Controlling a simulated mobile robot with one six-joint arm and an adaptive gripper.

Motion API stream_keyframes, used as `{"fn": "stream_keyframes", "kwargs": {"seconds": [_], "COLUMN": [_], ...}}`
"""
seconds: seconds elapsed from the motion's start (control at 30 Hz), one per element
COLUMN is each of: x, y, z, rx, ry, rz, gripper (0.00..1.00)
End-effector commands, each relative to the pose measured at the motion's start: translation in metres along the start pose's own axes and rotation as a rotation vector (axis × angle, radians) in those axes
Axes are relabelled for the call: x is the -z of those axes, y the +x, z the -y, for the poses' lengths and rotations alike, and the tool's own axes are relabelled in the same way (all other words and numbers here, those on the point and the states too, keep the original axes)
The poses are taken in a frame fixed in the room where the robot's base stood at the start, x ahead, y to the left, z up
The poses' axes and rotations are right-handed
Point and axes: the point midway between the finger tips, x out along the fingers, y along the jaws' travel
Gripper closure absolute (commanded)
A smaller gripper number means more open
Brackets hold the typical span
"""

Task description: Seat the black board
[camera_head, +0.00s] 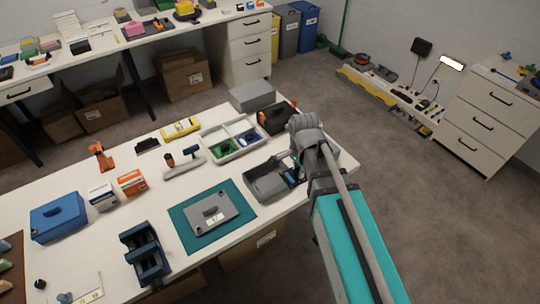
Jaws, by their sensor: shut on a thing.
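My gripper (294,174) is at the right end of a grey open case (257,189) on the white table, low over or inside it. It is shut on a dark thing that I take to be the black board; my arm and fingers hide most of it. A small blue part shows at the fingers. I cannot tell whether the board touches the case floor or how it is tilted. A grey lid-like plate (211,214) with a white label lies on a teal mat (182,221), left of the case.
A white divided tray (207,142) with green and blue parts stands behind the case. A black-and-orange tool case (272,119) and a grey box (252,96) are further back.

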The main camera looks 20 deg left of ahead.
Motion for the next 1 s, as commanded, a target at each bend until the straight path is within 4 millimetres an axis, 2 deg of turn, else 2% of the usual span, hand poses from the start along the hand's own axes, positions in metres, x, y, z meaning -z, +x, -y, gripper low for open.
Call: {"fn": "stream_keyframes", "kwargs": {"seconds": [0.13, 0.27, 0.6, 0.7, 0.83, 1.0], "x": [0.002, -0.002, -0.03, -0.038, -0.044, -0.045], "y": [0.001, 0.003, 0.013, 0.015, 0.015, 0.015], "z": [0.004, 0.018, 0.083, 0.096, 0.103, 0.104], "rx": [0.0, 0.0, 0.0, 0.0, 0.0, 0.0], "ry": [0.002, -0.006, -0.05, -0.059, -0.065, -0.065], "rz": [0.0, 0.0, 0.0, 0.0, 0.0, 0.0], "gripper": [1.0, 1.0, 1.0, 1.0, 1.0, 1.0]}}
